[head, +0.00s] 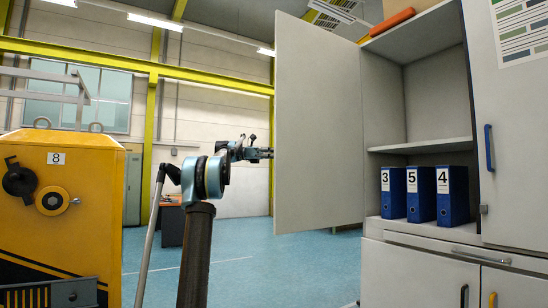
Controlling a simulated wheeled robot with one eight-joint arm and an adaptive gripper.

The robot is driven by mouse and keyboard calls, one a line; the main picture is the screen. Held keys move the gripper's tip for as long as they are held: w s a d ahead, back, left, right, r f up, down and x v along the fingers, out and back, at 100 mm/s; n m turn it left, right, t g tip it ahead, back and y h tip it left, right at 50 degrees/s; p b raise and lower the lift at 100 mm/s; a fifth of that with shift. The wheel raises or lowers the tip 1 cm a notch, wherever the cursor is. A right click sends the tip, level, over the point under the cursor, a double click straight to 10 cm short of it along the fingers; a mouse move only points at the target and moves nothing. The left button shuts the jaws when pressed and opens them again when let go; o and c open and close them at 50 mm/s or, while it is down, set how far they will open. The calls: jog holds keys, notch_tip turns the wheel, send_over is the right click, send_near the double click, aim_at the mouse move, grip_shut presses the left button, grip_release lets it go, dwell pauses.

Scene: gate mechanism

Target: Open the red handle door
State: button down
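A grey cabinet (429,244) stands at the right. Its upper left door (318,130) is swung wide open, with its inner face towards me and its outer face hidden. No red handle shows in this view. My gripper (264,153) is at the free left edge of this door, about halfway up. Its fingers are small here and partly hidden at the door edge. I cannot tell if it touches the door or if it is open or shut.
Blue binders (421,194) stand on the cabinet's lower shelf. The closed upper right door (515,130) has a blue handle (489,148). A yellow machine (60,215) stands left. Blue floor (270,265) between is clear.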

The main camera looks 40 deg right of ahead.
jog(key=shift+w+r, duration=0.1)
jog(key=shift+w, duration=0.1)
jog(key=c, duration=1.9)
grip_release()
jog(key=shift+a, duration=0.15)
jog(key=shift+c, duration=0.2)
